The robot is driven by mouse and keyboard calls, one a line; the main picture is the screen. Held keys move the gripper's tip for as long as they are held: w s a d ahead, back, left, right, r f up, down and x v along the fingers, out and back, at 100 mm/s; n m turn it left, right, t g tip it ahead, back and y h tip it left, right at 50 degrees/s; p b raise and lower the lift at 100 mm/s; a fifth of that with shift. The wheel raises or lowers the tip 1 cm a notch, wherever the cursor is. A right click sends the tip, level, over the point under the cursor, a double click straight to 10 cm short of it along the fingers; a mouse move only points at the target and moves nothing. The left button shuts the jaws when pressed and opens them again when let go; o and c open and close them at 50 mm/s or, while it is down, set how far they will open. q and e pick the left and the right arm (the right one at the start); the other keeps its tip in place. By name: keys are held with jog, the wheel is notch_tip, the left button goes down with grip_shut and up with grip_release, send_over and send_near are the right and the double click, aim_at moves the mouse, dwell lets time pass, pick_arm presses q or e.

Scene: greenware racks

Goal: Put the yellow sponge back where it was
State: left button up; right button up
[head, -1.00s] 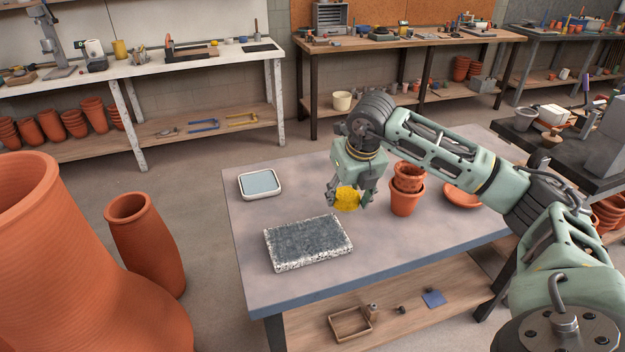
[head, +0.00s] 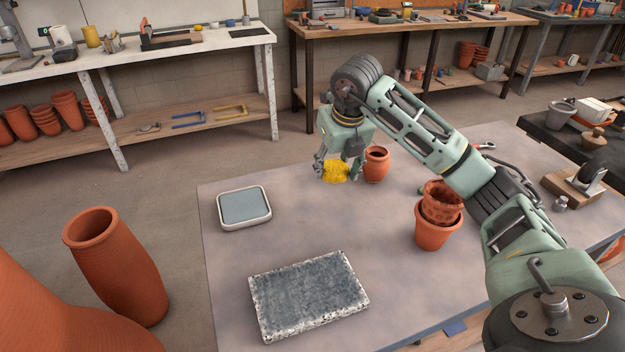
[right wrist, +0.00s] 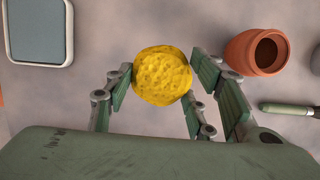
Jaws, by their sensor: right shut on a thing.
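The yellow sponge (head: 335,173) is a round, pitted lump held between the fingers of my right gripper (head: 338,170). It also shows in the right wrist view (right wrist: 162,76), where the right gripper's fingers (right wrist: 162,80) press on it from both sides. The gripper points down over the back part of the grey table (head: 290,215). Whether the sponge touches the tabletop I cannot tell. My left gripper is in neither view.
A white-rimmed tray (head: 244,226) lies left of the gripper. A speckled slab (head: 308,293) lies in front. A small clay pot (head: 376,165) stands close on the right, stacked pots (head: 437,236) farther right. Bare tabletop lies between tray and slab.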

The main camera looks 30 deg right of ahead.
jog(key=w, duration=0.1)
jog(key=w+a+f, duration=0.2)
jog(key=shift+w+f+p, duration=0.15)
jog(key=shift+w+p, duration=0.15)
jog(key=shift+w+a+f, duration=0.25)
jog(key=shift+w+f, duration=0.35)
jog(key=shift+w, duration=0.2)
jog(key=shift+f, duration=0.2)
notch_tip(320, 180, down, 3)
jog(key=shift+f+p, duration=0.2)
jog(key=shift+p, duration=0.3)
jog(key=shift+f, duration=0.35)
jog(key=o, duration=1)
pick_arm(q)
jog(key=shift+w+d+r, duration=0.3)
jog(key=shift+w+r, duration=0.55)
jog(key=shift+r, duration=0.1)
